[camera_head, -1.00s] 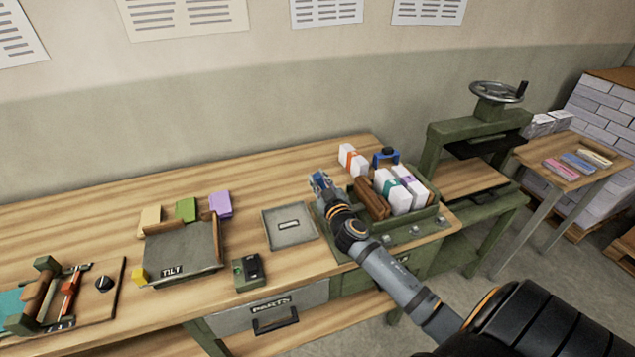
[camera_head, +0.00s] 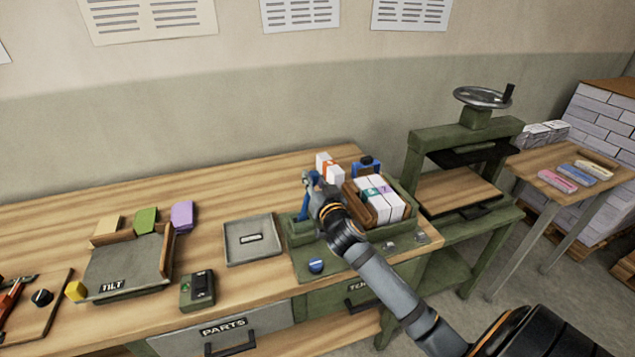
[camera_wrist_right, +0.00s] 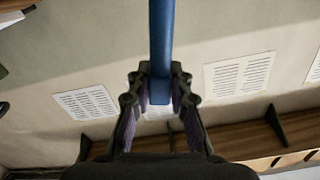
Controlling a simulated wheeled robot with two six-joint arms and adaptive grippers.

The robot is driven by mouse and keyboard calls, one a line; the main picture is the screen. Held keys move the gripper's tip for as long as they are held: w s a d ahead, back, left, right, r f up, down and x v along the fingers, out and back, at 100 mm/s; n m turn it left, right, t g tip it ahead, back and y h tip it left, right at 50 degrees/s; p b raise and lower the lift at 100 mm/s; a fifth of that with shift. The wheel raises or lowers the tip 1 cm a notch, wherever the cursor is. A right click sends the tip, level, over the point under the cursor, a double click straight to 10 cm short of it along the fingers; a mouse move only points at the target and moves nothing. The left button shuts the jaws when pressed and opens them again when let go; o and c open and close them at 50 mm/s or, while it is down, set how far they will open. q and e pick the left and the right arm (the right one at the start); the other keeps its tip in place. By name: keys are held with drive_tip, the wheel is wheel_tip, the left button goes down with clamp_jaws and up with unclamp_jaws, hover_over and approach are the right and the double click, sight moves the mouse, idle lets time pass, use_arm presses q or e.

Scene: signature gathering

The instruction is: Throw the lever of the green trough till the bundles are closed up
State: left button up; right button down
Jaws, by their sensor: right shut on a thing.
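The green trough (camera_head: 408,208) stands at the right end of the bench. White bundles (camera_head: 392,208) with teal and purple bands sit in it, side by side and apparently touching, with a brown block (camera_head: 359,204) at their left. A blue lever (camera_head: 302,211) rises at the trough's left end. My right gripper (camera_head: 309,182) is shut on the lever near its top. In the right wrist view the blue lever (camera_wrist_right: 161,45) runs between the two fingers. My forearm hides part of the trough's front. My left gripper is not in view.
A white bundle with an orange band (camera_head: 327,168) stands behind the trough's left end. A grey tray (camera_head: 251,240), a control box (camera_head: 198,291) and a tilt tray (camera_head: 130,267) lie to the left. A green press (camera_head: 465,150) stands to the right.

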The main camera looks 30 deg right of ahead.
drive_tip(key=shift+d+f, duration=0.15)
drive_tip(key=shift+d, duration=0.15)
drive_tip(key=shift+m, duration=0.3)
drive_tip(key=c, duration=1.2)
unclamp_jaws()
drive_tip(key=shift+s, duration=0.1)
drive_tip(key=v, duration=1.2)
